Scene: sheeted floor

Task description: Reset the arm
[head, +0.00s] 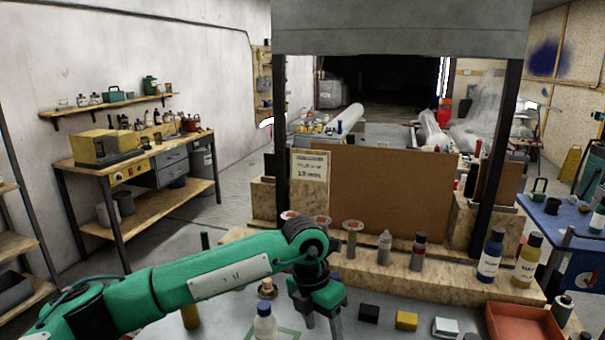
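My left arm (215,275), green with dark joints, comes in from the left and reaches to the middle of the workbench. Its gripper (322,322) points down over the bench top (350,332). Its two fingers stand apart, and I see nothing between them. It is right of a white bottle with a blue cap (265,325) and left of a black block (369,313). My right gripper is not in view.
A yellow block (406,320), a white block (445,327) and a red tray (515,322) are to the right. Bottles, including a blue one (490,258) and a yellow one (526,262), line the raised wooden ledge (455,265). A brown board (385,195) stands behind.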

